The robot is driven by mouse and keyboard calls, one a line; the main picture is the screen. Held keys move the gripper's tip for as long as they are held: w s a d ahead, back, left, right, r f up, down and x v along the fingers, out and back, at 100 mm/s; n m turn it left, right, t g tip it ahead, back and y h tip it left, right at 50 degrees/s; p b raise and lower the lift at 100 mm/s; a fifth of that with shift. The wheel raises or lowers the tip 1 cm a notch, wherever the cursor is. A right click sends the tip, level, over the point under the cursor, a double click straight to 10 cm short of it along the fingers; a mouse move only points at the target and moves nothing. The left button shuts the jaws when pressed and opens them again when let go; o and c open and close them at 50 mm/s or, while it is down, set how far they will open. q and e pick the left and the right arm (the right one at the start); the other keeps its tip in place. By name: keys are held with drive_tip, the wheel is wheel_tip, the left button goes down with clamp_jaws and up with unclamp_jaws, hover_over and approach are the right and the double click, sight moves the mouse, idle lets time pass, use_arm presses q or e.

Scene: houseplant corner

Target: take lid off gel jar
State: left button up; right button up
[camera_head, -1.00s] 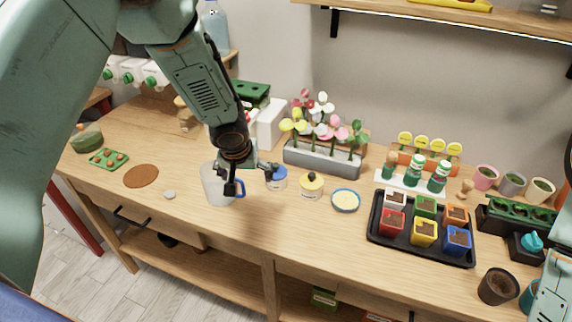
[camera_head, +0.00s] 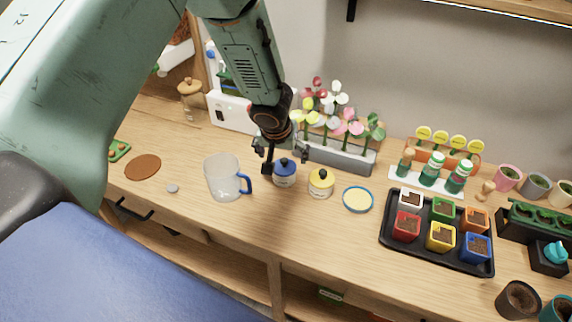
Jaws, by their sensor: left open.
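A small jar with a blue knobbed lid (camera_head: 285,166) stands upright on the wooden bench, and its pale body (camera_head: 285,181) shows below the lid. Neither label is readable, so I cannot tell which one holds gel. My left gripper (camera_head: 285,158) is open, pointing down at the blue-lidded jar, with one finger on each side of the lid. I cannot tell whether the fingers touch it. The blue lid sits on its jar. My right gripper is not in view.
A clear pitcher with a blue handle (camera_head: 226,178) stands close left of my gripper. A grey flower planter (camera_head: 335,156) is behind. A blue-rimmed round dish (camera_head: 358,199) and a black tray of coloured pots (camera_head: 435,258) lie right. The front bench strip is mostly clear.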

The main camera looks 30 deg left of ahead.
sight(283, 161)
use_arm(q)
drive_tip(key=p+x, duration=0.1)
drive_tip(key=x, duration=0.4)
drive_tip(key=shift+w+a+r, duration=0.1)
drive_tip(key=shift+w+a, duration=0.05)
drive_tip(key=shift+a, duration=0.05)
drive_tip(key=shift+w+f+p, duration=0.15)
drive_tip(key=shift+f+p, duration=0.1)
drive_tip(key=shift+p, duration=0.05)
drive_tip(key=shift+d+f, duration=0.1)
drive_tip(key=shift+f, duration=0.05)
drive_tip(key=shift+s, duration=0.25)
drive_tip(key=shift+w+f, duration=0.1)
drive_tip(key=shift+w, duration=0.05)
drive_tip(key=shift+c, duration=0.2)
drive_tip(key=shift+w+f, duration=0.15)
drive_tip(key=shift+w, duration=0.1)
drive_tip(key=c, duration=0.3)
drive_tip(key=shift+c, duration=0.8)
drive_tip(key=shift+s+r, duration=0.2)
drive_tip(key=shift+s, duration=0.05)
drive_tip(key=c, duration=0.3)
drive_tip(key=shift+c, duration=0.7)
